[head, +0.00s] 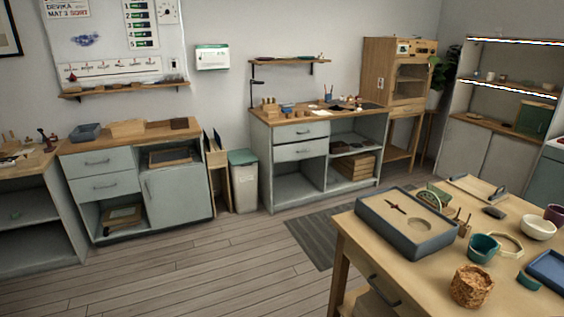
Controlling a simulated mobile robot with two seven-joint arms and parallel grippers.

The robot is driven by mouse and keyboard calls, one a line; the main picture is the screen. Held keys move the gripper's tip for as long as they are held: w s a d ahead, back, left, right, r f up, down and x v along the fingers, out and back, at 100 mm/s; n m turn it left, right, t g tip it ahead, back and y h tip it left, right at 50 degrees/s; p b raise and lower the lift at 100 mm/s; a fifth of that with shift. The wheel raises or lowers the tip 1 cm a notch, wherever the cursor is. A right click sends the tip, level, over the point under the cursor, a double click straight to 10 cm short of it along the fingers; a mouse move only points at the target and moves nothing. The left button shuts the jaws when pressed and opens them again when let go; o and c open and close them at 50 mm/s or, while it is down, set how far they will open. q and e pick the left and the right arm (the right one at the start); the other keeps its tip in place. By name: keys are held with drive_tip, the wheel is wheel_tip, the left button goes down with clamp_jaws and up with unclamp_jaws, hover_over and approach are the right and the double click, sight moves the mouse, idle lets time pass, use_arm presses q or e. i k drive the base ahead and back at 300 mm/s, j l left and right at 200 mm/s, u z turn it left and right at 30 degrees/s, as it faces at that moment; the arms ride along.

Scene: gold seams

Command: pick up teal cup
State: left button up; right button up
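The teal cup (483,248) stands on the wooden table (388,262) at the lower right of the head view. It sits between a blue-grey tray and a pale ring-shaped item, which lies close to its right side. A small teal piece (528,281) lies in front of it to the right. Neither of my grippers shows in this view.
On the same table are the blue-grey tray (375,205), a cork-like pot (471,287), a white bowl (538,228), a blue tray (549,268) and the pale ring (510,243). Open wooden floor (200,270) lies left of the table. Cabinets line the back wall.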

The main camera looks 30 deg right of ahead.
sight(482, 248)
drive_tip(key=i+l+u, duration=0.1)
drive_tip(key=i+u, duration=0.15)
drive_tip(key=i, duration=1.05)
drive_tip(key=i+z, duration=0.15)
drive_tip(key=z, duration=3.3)
